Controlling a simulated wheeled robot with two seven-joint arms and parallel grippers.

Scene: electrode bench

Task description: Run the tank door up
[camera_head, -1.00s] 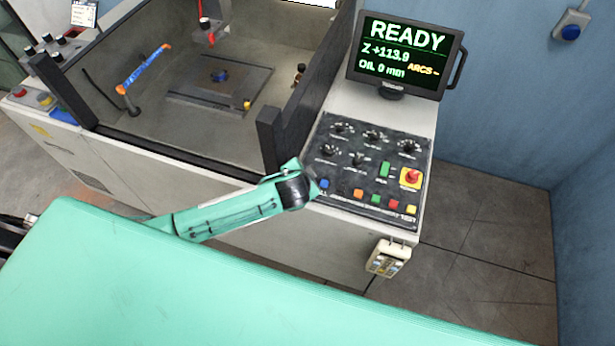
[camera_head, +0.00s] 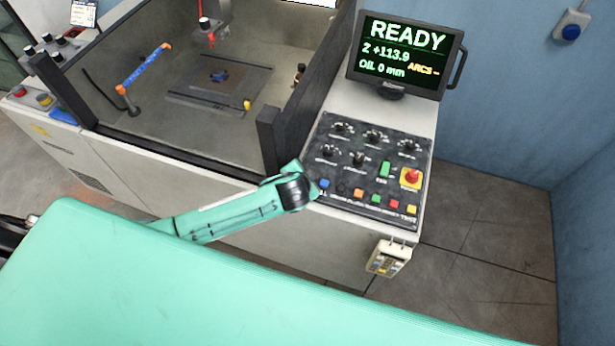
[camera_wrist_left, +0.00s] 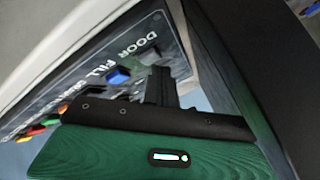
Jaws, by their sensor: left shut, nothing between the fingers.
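The tank (camera_head: 150,128) stands at the left in the head view. Its front opening lies between two dark posts, with a dark sill (camera_head: 180,160) low across it; I see no raised door panel. The control panel (camera_head: 350,172) is right of it. In the left wrist view a grey button (camera_wrist_left: 147,53) sits by the label DOOR, with a blue button (camera_wrist_left: 118,75) beside it by FILL. My left gripper (camera_wrist_left: 159,72) is shut and empty, its tips close to the grey button; I cannot tell whether they touch. In the head view my wrist hides that panel corner. My right gripper is out of view.
A monitor (camera_head: 407,55) reads READY, Z +113.9, OIL 0 mm. A red emergency stop (camera_head: 411,175) and several coloured buttons line the panel. A handheld pendant (camera_head: 388,258) hangs on the cabinet front. A blue nozzle arm (camera_head: 145,66) stands in the tank.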

